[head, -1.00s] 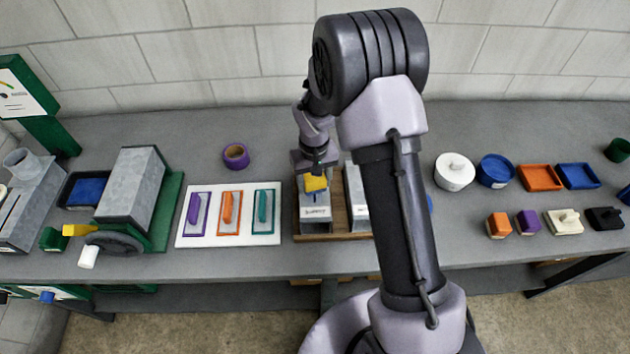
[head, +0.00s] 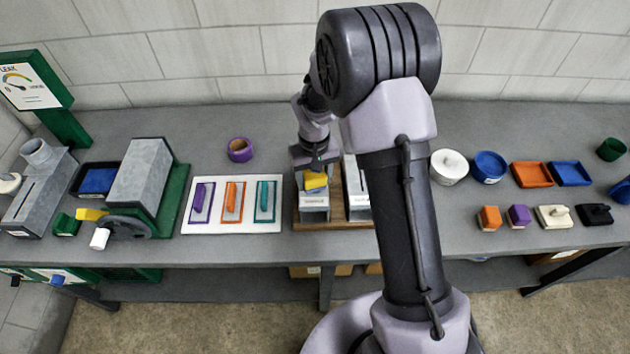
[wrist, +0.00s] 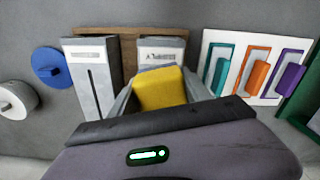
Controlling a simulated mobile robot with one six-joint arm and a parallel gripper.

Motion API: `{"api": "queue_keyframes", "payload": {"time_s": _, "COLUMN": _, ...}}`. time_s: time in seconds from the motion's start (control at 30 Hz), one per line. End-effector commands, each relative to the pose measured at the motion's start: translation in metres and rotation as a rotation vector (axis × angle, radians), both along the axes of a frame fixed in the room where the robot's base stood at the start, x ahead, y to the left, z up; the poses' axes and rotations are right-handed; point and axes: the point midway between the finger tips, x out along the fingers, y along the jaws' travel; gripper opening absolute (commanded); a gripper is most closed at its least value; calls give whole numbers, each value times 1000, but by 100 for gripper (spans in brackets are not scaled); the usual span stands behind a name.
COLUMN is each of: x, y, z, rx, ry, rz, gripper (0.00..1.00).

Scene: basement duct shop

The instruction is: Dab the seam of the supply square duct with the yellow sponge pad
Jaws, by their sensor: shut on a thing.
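My gripper (head: 314,168) is shut on the yellow sponge pad (head: 315,180), which also fills the middle of the wrist view (wrist: 158,90). The pad is over a grey square duct (head: 314,204) on a wooden board (head: 340,224). This duct's labelled end shows behind the pad in the wrist view (wrist: 162,46). The label is too blurred to read. The pad and gripper hide most of its top, and I cannot tell whether the pad touches it. A second grey duct (head: 357,188) stands beside it, partly hidden by my arm; its dark lengthwise seam shows in the wrist view (wrist: 98,88).
Left of the board, a white panel (head: 233,222) holds purple, orange and teal handled tools. A purple ring (head: 240,150) lies behind it. A green-based metal machine (head: 140,185) stands farther left.

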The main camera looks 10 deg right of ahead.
Motion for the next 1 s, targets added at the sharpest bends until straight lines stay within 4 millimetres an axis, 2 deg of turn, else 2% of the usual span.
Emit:
{"api": "queue_keyframes", "payload": {"time_s": 0.1, "x": 0, "y": 1, "z": 14, "rx": 0, "ry": 0, "rz": -1, "gripper": 18}}
{"api": "queue_keyframes", "payload": {"time_s": 0.4, "x": 1, "y": 3, "z": 37, "rx": 0, "ry": -1, "rz": -2, "gripper": 18}}
{"api": "queue_keyframes", "payload": {"time_s": 1.0, "x": 1, "y": 3, "z": 37, "rx": 0, "ry": 0, "rz": -3, "gripper": 18}}
